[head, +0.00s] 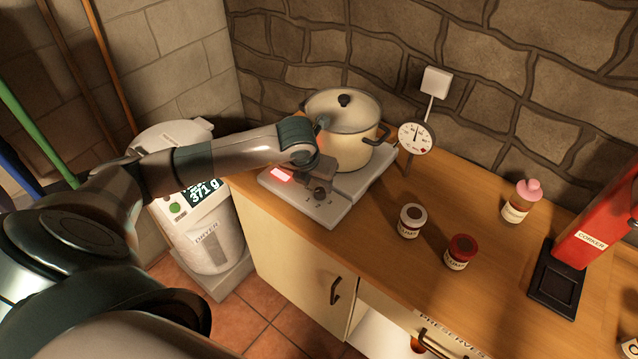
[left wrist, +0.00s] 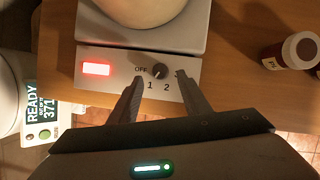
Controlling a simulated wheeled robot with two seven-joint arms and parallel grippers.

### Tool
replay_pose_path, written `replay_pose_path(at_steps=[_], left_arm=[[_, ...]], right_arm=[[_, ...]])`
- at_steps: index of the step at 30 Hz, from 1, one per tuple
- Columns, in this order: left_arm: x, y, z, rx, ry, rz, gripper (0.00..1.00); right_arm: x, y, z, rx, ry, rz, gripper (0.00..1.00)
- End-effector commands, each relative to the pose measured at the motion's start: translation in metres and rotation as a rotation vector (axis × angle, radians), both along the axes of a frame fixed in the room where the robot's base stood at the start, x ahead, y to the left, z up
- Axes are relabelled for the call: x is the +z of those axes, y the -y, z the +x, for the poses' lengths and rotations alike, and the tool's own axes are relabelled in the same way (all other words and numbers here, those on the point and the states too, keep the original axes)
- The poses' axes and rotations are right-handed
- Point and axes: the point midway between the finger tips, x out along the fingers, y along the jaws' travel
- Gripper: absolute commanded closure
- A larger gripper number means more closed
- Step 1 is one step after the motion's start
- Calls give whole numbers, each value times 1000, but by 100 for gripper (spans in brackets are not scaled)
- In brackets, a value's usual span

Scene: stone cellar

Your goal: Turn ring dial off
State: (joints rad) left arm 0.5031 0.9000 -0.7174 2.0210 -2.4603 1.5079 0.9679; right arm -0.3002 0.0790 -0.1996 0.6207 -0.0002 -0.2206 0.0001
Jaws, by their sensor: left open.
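In the head view, my left gripper (head: 319,184) hangs over the front of the hot plate, beside the dial (head: 320,194). My right gripper is not in view.
A cream pot (head: 343,135) with a lid stands on the hot plate. A round gauge (head: 416,138) stands to its right. Two jars, a white-lidded one (head: 410,222) and a red-lidded one (head: 461,251), stand on the wooden counter. A dryer (head: 208,232) stands left of the counter.

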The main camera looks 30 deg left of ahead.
Motion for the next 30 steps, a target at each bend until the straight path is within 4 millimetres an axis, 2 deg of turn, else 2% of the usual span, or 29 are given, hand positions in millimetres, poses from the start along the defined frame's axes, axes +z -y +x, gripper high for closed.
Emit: replay_pose_path(at_steps=[1, 9, 15, 22, 23, 27, 28, 30], left_arm=[[-6, 0, 3, 2, -4, -1, 57], [-36, -3, 15, 2, -1, 0, 57], [-45, -3, 18, 1, 0, 0, 57], [-45, -3, 18, 0, 0, 0, 57], [-45, -3, 18, 0, 0, 0, 59], [-45, -3, 18, 0, 0, 0, 93], [-45, -3, 18, 0, 0, 0, 97], [-45, -3, 18, 0, 0, 0, 97]], right_arm=[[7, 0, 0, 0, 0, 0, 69], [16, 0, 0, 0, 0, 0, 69], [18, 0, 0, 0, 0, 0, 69], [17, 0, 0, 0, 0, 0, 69], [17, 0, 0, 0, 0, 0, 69], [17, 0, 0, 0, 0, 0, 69], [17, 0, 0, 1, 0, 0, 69], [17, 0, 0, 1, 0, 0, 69]])
